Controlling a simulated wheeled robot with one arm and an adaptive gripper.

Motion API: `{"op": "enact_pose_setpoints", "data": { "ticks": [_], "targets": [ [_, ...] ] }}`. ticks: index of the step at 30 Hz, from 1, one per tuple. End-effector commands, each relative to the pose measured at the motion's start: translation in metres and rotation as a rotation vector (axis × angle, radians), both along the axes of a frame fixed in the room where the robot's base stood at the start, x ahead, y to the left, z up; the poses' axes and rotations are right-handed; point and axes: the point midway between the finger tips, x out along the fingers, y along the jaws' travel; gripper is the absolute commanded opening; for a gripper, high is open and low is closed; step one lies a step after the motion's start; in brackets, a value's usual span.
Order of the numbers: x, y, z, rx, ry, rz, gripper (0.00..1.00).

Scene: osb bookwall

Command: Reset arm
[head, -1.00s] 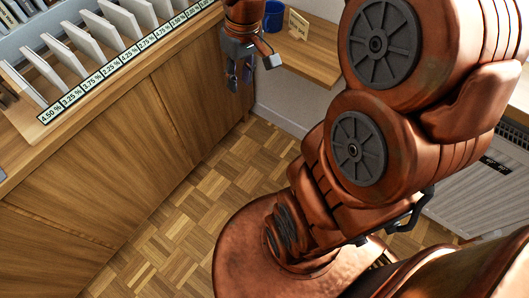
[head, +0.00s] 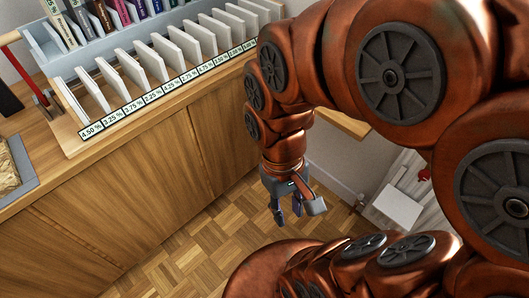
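My gripper (head: 287,218) hangs at the end of my copper-coloured arm in the head view, pointing down over the parquet floor. It is in front of the wooden cabinet and below the level of its top. Its fingers look spread apart, with nothing seen between them. My folded arm covers much of the right side of the view.
On the cabinet (head: 160,215) stands a rack (head: 105,139) of white panels with percentage labels. Books (head: 103,15) stand behind it. A red-handled tool (head: 25,75) and a grey-edged tray (head: 22,165) are at the left. Parquet floor (head: 190,258) is clear. A white box (head: 397,207) is at right.

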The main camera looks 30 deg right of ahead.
Motion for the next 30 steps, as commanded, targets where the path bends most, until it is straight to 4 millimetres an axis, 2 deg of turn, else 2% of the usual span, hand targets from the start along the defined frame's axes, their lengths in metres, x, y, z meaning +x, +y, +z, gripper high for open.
{"op": "enact_pose_setpoints", "data": {
  "ticks": [10, 12, 20, 30],
  "targets": [
    [0.000, 0.000, 0.000, 0.000, 0.000, 0.000, 0.31],
    [0.000, 0.000, 0.016, 0.000, -0.005, 0.000, 0.31],
    [0.001, 0.000, 0.059, 0.001, -0.024, 0.000, 0.31],
    [0.001, 0.000, 0.143, 0.002, -0.059, 0.000, 0.31]
  ]
}}
